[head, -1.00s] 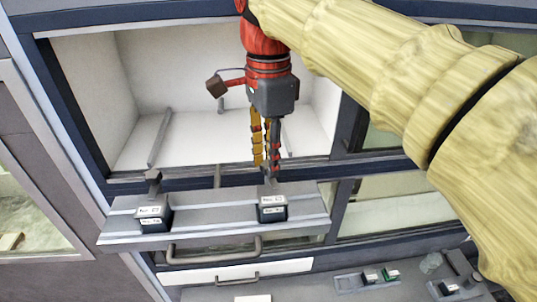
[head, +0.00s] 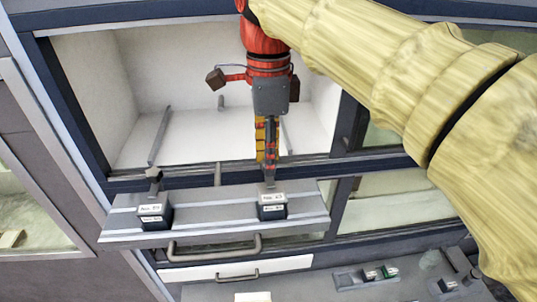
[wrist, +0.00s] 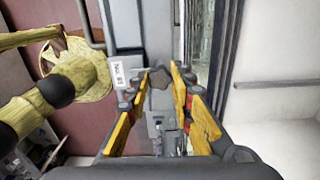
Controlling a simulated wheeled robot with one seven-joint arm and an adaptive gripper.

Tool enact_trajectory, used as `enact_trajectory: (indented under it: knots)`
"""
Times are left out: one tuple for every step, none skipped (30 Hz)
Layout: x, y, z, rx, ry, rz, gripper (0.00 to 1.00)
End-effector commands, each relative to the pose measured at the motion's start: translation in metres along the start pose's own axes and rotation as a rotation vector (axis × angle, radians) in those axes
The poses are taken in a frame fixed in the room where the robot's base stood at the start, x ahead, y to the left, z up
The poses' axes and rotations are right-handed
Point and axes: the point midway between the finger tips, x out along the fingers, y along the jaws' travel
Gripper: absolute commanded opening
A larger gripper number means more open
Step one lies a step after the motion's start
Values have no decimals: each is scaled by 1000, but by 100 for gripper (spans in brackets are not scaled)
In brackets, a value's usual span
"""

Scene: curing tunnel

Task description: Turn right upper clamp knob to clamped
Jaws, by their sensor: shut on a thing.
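The right upper clamp knob (head: 269,184) stands on a small dark block with white labels (head: 272,207) at the right of the grey shelf. My gripper (head: 267,172) points down at it from above, its yellow and dark fingers mostly hiding the knob in the head view. In the wrist view the dark knob (wrist: 160,77) sits between my two fingertips (wrist: 161,74), and my gripper is shut on it. The knob's exact turn angle is hard to read.
A second dark knob (head: 153,175) on a labelled block stands at the shelf's left. The grey shelf (head: 215,220) projects before an open white chamber (head: 190,65). A bar handle (head: 215,248) is below. Small blocks lie on the lower right bench.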

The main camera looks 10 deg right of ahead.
Motion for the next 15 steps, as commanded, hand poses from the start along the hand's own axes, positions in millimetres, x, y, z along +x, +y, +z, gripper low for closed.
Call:
enact_trajectory:
  knots:
    - [-1,0,0,0,-2,-3,0]
    - [-1,0,0,0,-2,-3,25]
    - [-1,0,0,0,-2,-3,27]
    - [-1,0,0,0,-1,-3,29]
    - [-1,0,0,0,-1,-3,30]
    - [-1,0,0,0,-1,-2,33]
    - [-1,0,0,0,-1,-2,34]
    - [-1,0,0,0,-1,-2,36]
    - [-1,0,0,0,-1,-1,38]
    - [-1,0,0,0,-1,-1,40]
    - [0,0,0,-1,-1,-1,42]
    - [0,0,0,-1,-1,-1,42]
    - [0,0,0,-1,-1,-1,42]
    - [0,0,0,-1,-1,-1,42]
    - [0,0,0,-1,0,-1,42]
